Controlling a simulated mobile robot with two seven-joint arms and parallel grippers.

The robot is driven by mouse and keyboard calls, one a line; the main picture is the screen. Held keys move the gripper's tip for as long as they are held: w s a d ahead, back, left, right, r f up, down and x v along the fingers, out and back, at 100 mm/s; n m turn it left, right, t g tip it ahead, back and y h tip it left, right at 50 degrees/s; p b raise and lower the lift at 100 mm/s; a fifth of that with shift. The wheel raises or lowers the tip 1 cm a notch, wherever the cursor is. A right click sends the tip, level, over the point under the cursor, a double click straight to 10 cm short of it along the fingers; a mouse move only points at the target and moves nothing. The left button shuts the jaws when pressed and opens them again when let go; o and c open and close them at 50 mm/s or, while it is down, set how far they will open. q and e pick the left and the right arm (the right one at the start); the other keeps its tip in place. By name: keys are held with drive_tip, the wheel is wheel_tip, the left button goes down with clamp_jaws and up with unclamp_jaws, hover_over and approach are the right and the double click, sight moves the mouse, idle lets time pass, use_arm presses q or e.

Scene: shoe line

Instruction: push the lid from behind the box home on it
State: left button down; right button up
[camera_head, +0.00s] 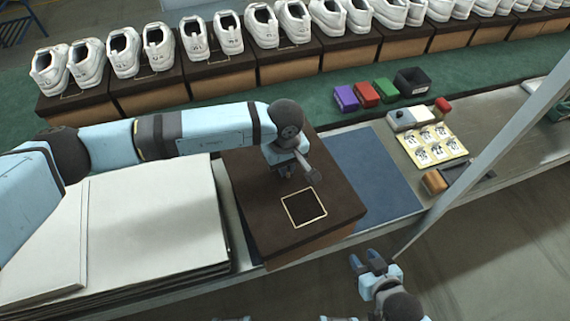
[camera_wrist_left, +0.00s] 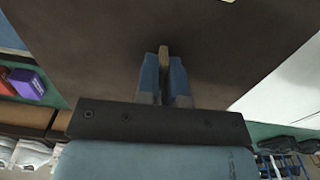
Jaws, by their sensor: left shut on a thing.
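The shoe box (camera_head: 318,244) stands on the bench with a lighter brown front side. The dark brown lid (camera_head: 255,195) covers its top and carries a square outlined label. I cannot tell whether the lid sits fully down. My left gripper (camera_head: 286,170) is over the rear half of the lid, pointing down. In the left wrist view its two blue fingers (camera_wrist_left: 164,75) are shut on a narrow tan piece (camera_wrist_left: 164,52), with the brown lid surface (camera_wrist_left: 90,45) beyond. What that piece belongs to is hidden. My right gripper (camera_head: 368,264) is open and empty, in front of the bench edge.
White flat boards (camera_head: 150,220) are stacked left of the box. A blue mat (camera_head: 375,175) lies to its right. Purple, red and green blocks (camera_head: 366,95) and a yellow card sheet (camera_head: 436,146) lie further right. Boxes with white shoes line the back.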

use_arm(q)
drive_tip(key=shift+f+b, duration=1.15)
drive_tip(key=shift+f, duration=0.1)
drive_tip(key=c, duration=1.2)
unclamp_jaws()
drive_tip(key=shift+o, duration=0.2)
wheel_tip(320, 180, up, 14)
drive_tip(key=b, duration=0.1)
drive_tip(key=shift+b, duration=0.3)
drive_tip(key=shift+s+f, duration=0.1)
drive_tip(key=shift+f, duration=0.05)
